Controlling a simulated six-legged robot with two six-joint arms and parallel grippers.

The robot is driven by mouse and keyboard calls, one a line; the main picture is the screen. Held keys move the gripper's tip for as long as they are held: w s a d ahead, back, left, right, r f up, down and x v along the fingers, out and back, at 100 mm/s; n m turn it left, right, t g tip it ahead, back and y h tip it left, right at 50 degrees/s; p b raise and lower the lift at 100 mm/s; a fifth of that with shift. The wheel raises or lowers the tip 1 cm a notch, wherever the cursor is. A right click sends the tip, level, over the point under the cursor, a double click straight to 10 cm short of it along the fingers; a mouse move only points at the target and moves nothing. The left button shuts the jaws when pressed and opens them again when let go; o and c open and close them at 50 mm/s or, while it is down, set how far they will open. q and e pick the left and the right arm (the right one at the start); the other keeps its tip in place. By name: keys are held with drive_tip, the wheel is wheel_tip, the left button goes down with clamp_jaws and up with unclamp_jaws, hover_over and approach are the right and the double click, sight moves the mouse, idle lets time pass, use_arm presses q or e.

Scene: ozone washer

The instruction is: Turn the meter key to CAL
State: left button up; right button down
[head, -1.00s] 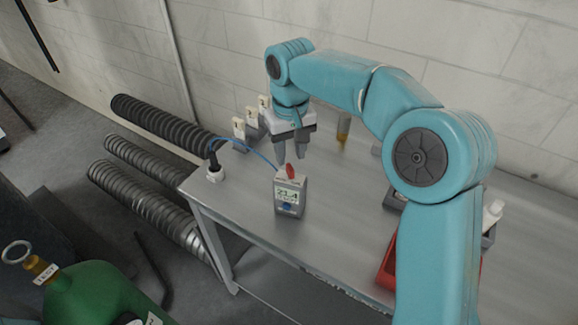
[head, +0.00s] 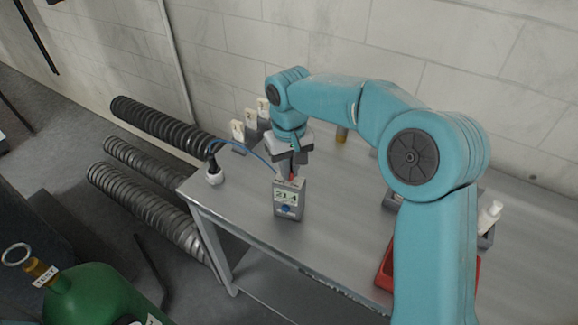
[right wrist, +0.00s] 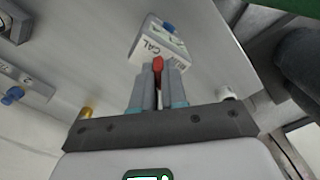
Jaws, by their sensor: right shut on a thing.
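The meter (head: 289,201) is a small grey box with a lit display and a blue knob, upright near the table's front left. My right gripper (head: 291,172) is at its top, pointing down. In the right wrist view the red key (right wrist: 158,65) sits between the fingertips, and the gripper (right wrist: 158,80) is shut on it. The meter top (right wrist: 159,42) there shows a CAL label and a second label that is hard to read. The fingers partly hide the key, so I cannot tell which label it points to. My left gripper is not in view.
A blue cable runs from the meter to a white-based plug (head: 214,174) on the table (head: 245,215). Small cream-topped blocks (head: 238,130) stand behind. A red tray (head: 384,268) is at the right front. A green cylinder (head: 95,292) stands on the floor, front left.

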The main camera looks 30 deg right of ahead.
drive_tip(key=shift+n, duration=0.3)
drive_tip(key=c, duration=1.2)
unclamp_jaws()
drive_tip(key=shift+f, duration=0.1)
drive_tip(key=shift+o, duration=0.2)
wheel_tip(320, 180, up, 16)
drive_tip(key=p, duration=0.1)
drive_tip(key=shift+r+p, duration=0.2)
drive_tip(key=shift+p, duration=0.15)
